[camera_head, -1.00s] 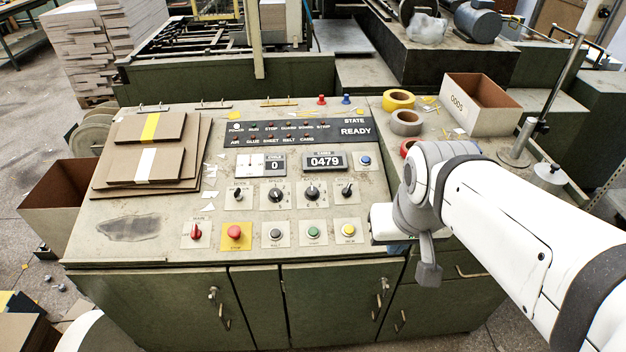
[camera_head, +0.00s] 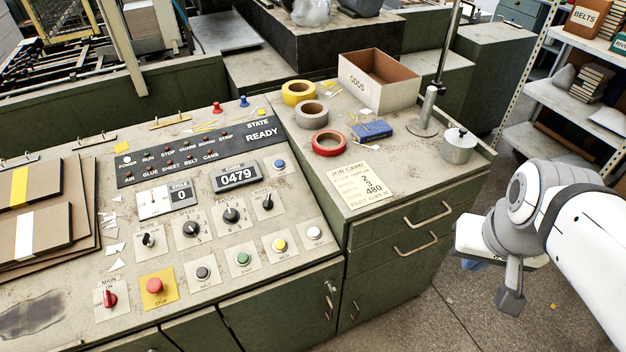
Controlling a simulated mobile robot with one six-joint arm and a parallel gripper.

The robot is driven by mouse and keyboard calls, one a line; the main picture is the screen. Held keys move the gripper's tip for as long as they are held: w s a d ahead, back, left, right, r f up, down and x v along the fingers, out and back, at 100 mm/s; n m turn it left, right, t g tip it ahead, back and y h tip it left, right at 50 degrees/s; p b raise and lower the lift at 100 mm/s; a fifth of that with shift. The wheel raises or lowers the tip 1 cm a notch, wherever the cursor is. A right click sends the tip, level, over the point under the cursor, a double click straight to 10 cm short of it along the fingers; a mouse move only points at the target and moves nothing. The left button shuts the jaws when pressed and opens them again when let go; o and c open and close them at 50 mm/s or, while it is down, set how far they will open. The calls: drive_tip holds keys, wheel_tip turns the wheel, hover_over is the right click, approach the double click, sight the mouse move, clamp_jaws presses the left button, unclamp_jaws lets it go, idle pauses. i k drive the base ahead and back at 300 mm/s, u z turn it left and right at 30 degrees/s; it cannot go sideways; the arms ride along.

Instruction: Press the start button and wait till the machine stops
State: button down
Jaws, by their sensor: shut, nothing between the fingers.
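The green start button (camera_head: 243,259) sits on a square plate in the lower row of the sloped control panel (camera_head: 75,275). The state display (camera_head: 262,135) reads READY. The red stop button (camera_head: 155,286) is on a yellow plate, left of the start button. The red main switch (camera_head: 109,298) is further left. My gripper (camera_head: 510,301) hangs at the right, beyond the console's right side and well apart from the buttons. It looks shut and empty; its fingertips are hard to make out.
Black (camera_head: 202,272), yellow (camera_head: 280,244) and white (camera_head: 314,232) buttons flank the start button. Tape rolls, a blue block (camera_head: 371,130), an ODDS box (camera_head: 377,82) and a metal post (camera_head: 440,70) stand on the right cabinet. Floor is open below my arm.

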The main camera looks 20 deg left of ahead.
sight(243, 257)
drive_tip(key=z, duration=1.05)
drive_tip(key=k, duration=1.85)
drive_tip(key=u, duration=0.65)
drive_tip(key=i, duration=0.95)
drive_tip(key=u, duration=0.05)
